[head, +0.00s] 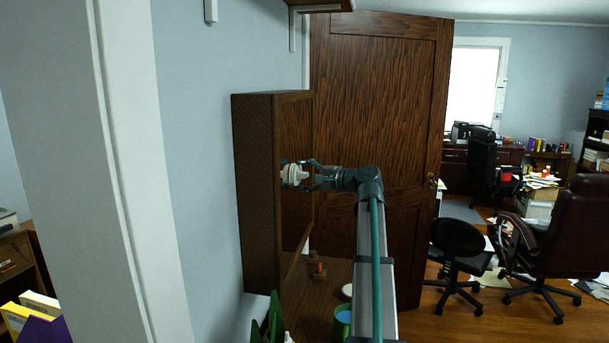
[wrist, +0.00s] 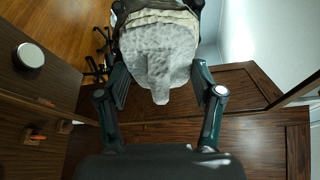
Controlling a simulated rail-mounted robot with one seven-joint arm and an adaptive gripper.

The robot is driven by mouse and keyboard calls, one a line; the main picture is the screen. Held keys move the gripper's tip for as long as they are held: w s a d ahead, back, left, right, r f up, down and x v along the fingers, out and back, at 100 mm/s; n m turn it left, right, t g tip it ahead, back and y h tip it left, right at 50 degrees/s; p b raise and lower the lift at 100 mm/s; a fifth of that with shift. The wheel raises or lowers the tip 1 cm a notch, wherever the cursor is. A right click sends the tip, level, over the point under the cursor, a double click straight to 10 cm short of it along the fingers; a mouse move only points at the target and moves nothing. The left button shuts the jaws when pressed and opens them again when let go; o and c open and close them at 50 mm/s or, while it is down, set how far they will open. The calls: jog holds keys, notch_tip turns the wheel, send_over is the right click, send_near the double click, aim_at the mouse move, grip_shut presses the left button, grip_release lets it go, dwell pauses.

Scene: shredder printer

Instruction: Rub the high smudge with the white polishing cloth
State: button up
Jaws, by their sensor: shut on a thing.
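The white polishing cloth (head: 294,174) is bunched at the tip of my gripper (head: 312,177), in front of the dark wood wall cabinet's (head: 253,190) glossy, mirror-like front (head: 292,222). My gripper is shut on the cloth. The cloth is at or very near this front; I cannot tell whether it touches. In the wrist view the cloth (wrist: 160,55) hangs between the two teal fingers of my gripper (wrist: 160,82) and covers the area behind it. I cannot make out the high smudge in either view; the cloth or gripper may hide it.
A wooden surface below holds a small wooden stamp-like object (head: 317,270), a green cup (head: 343,320) and a round white-topped item (wrist: 31,56). A brown door (head: 375,120) stands behind my arm. A shelf (head: 318,6) is above. Office chairs (head: 560,235) are farther right.

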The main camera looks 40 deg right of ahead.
aim_at(287, 174)
jog(key=shift+s+a+p, duration=0.3)
jog(key=shift+s+a, duration=0.5)
jog(key=shift+a, duration=0.2)
jog(key=shift+s+a+p, duration=0.3)
jog(key=shift+s+a, duration=0.45)
jog(key=shift+a, duration=0.25)
jog(key=shift+s+a+p, duration=0.3)
jog(key=shift+s+a, duration=0.5)
jog(key=shift+a, duration=0.2)
jog(key=shift+r+p, duration=0.6)
jog(key=shift+r, duration=0.45)
jog(key=shift+w+d+b, duration=1)
jog(key=shift+w+d, duration=2.75)
jog(key=shift+d, duration=1)
jog(key=shift+s+a+p, duration=0.4)
jog(key=shift+s+a, duration=0.85)
jog(key=shift+a, duration=0.35)
jog(key=shift+s+a+p, duration=0.45)
jog(key=shift+s+a, duration=0.75)
jog(key=shift+a, duration=0.4)
jog(key=shift+s+a+p, duration=0.4)
jog(key=shift+s+a, duration=0.85)
jog(key=shift+a, duration=0.35)
jog(key=shift+s+d, duration=0.1)
jog(key=shift+s+d, duration=0.9)
jog(key=shift+s, duration=0.25)
jog(key=shift+s+d, duration=0.9)
jog(key=shift+s, duration=0.2)
jog(key=shift+s+d, duration=0.1)
